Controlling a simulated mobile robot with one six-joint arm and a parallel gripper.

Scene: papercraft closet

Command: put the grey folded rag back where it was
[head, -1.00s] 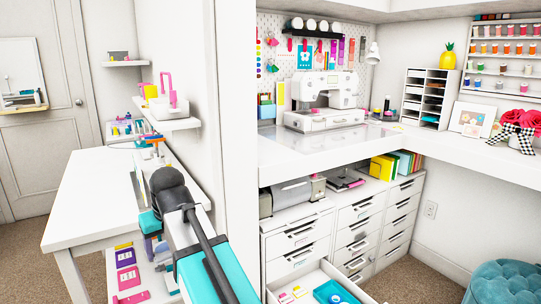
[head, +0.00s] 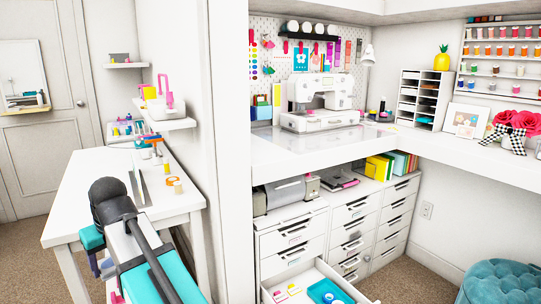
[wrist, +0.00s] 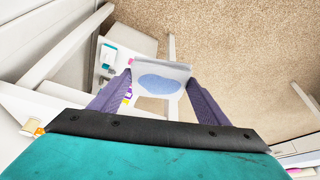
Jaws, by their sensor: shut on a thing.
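In the wrist view my gripper (wrist: 161,78) points downward, its two purple fingers either side of a pale grey, flat-looking piece. I take this to be the grey folded rag (wrist: 163,66); it spans the gap between the fingertips. A blue oval patch shows just below its grey edge, and I cannot tell whether it belongs to the rag or lies behind it. In the head view my gripper (head: 97,263) hangs at the front left of the white table (head: 90,195), partly hidden by my arm. The rag cannot be made out there.
Orange tape and small items lie on the table's right side. A wall shelf (head: 168,125) juts out above it. A drawer (head: 300,280) stands open at the right, holding small items. In the wrist view a white surface with coloured items lies left, with carpet (wrist: 230,50) at the right.

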